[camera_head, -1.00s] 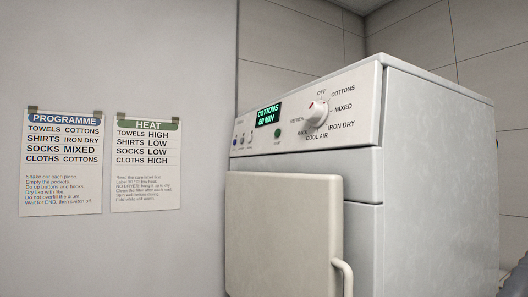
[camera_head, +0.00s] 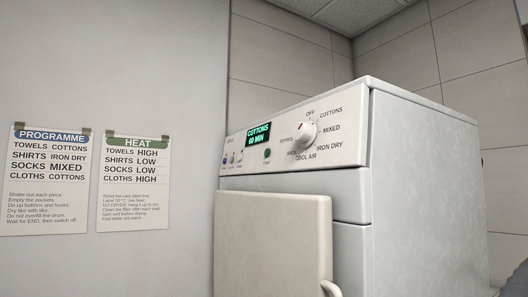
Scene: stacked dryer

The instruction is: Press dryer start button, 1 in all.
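The white dryer (camera_head: 420,190) stands in the middle and right of the head view. Its sloped control panel carries a green start button (camera_head: 267,153), small, below a lit display (camera_head: 259,134) that reads COTTONS 60 MIN. A white programme dial (camera_head: 306,134) with a red mark sits right of the button. The dial is ringed by labels such as OFF, COTTONS, MIXED, IRON DRY and COOL AIR. The dryer door (camera_head: 272,245) below is a cream panel with a curved handle (camera_head: 328,289). Neither of my grippers shows.
A PROGRAMME sheet (camera_head: 50,180) and a HEAT sheet (camera_head: 134,185) are clipped to the grey wall at left. Tiled walls (camera_head: 290,55) stand behind the dryer. A dark blue-grey shape is cut off at the bottom right edge. Nothing blocks the panel in view.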

